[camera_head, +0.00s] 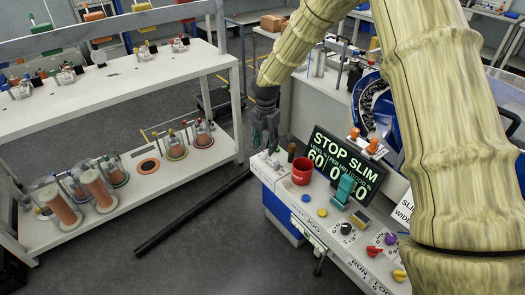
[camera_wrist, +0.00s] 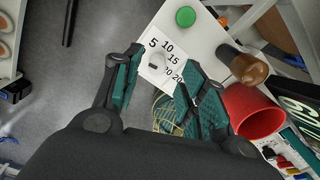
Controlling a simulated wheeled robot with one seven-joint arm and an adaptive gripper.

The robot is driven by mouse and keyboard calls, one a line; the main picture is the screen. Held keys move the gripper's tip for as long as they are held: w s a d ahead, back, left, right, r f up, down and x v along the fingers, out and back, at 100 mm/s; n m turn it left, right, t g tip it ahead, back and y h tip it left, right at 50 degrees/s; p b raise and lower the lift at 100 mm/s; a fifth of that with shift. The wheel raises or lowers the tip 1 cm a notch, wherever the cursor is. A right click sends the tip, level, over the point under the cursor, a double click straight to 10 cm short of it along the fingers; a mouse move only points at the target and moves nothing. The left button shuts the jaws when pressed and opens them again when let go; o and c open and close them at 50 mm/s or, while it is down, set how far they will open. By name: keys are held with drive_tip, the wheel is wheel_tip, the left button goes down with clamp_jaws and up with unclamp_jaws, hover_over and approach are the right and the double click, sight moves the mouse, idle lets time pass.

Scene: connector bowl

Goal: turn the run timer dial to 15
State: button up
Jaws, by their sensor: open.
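The run timer dial shows in the wrist view as a white number plate (camera_wrist: 149,72) printed with 5, 10, 15 and 20, with a small pale knob (camera_wrist: 157,60) on it. I cannot tell where the knob points. My gripper (camera_wrist: 163,62) is open, with one teal finger left of the knob and the other right of it. The knob lies between the fingertips in the picture, and I see no contact. In the head view my gripper (camera_head: 265,140) points down at the far left end of the console (camera_head: 318,222); the dial cannot be made out there.
The head view shows a lit display (camera_head: 345,165), several coloured knobs and a teal block (camera_head: 344,188) further along. Open floor lies to the left.

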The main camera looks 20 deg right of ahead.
sight(265, 152)
drive_tip(key=shift+a+f+p, duration=0.15)
drive_tip(key=shift+f+p, duration=0.2)
drive_tip(key=shift+f, duration=1.8)
drive_tip(key=shift+c, duration=0.2)
